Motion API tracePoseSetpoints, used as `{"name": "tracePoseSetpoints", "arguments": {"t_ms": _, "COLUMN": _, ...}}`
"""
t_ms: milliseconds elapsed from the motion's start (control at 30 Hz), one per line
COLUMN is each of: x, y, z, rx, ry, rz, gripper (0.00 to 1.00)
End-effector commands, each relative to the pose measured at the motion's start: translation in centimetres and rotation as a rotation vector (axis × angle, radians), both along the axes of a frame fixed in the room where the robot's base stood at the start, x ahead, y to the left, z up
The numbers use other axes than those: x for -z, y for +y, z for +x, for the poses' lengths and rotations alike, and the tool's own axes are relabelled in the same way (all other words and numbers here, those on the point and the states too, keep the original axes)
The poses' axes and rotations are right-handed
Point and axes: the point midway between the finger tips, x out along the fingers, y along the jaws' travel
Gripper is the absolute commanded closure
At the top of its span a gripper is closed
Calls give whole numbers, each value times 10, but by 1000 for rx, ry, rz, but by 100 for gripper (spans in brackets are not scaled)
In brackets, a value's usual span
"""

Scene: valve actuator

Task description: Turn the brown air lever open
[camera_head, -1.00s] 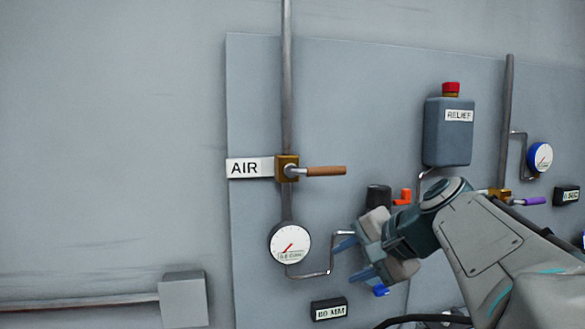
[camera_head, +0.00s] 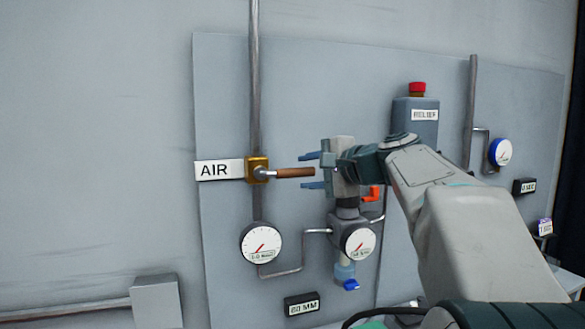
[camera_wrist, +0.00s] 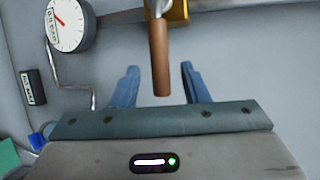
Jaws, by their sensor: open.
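The brown air lever (camera_head: 295,173) sticks out horizontally to the right from a brass valve body (camera_head: 258,169) on a vertical pipe, beside the AIR label (camera_head: 219,170). My gripper (camera_head: 311,171) is just right of the lever's free end, its two blue fingers pointing left, one above and one below the lever's height. In the wrist view the brown lever (camera_wrist: 160,60) comes down between the open fingers (camera_wrist: 160,88), with a gap on each side. The lever does not appear to touch either finger.
Below the lever is a gauge (camera_head: 261,244) with a bent thin pipe, and a second gauge (camera_head: 359,243) sits under my gripper. An orange-red handle (camera_head: 371,197) and the RELIEF box (camera_head: 415,118) are to the right.

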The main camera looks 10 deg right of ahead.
Motion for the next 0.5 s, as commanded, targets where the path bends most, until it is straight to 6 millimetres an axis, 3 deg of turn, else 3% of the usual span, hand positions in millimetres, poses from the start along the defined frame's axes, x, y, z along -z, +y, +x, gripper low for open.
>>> {"name": "tracePoseSetpoints", "arguments": {"t_ms": 200, "x": 6, "y": 14, "z": 26, "rx": -1, "ry": 1, "rz": 1, "gripper": 59}}
{"name": "tracePoseSetpoints", "arguments": {"t_ms": 500, "x": 9, "y": 19, "z": 33, "rx": 1, "ry": 0, "rz": -1, "gripper": 59}}
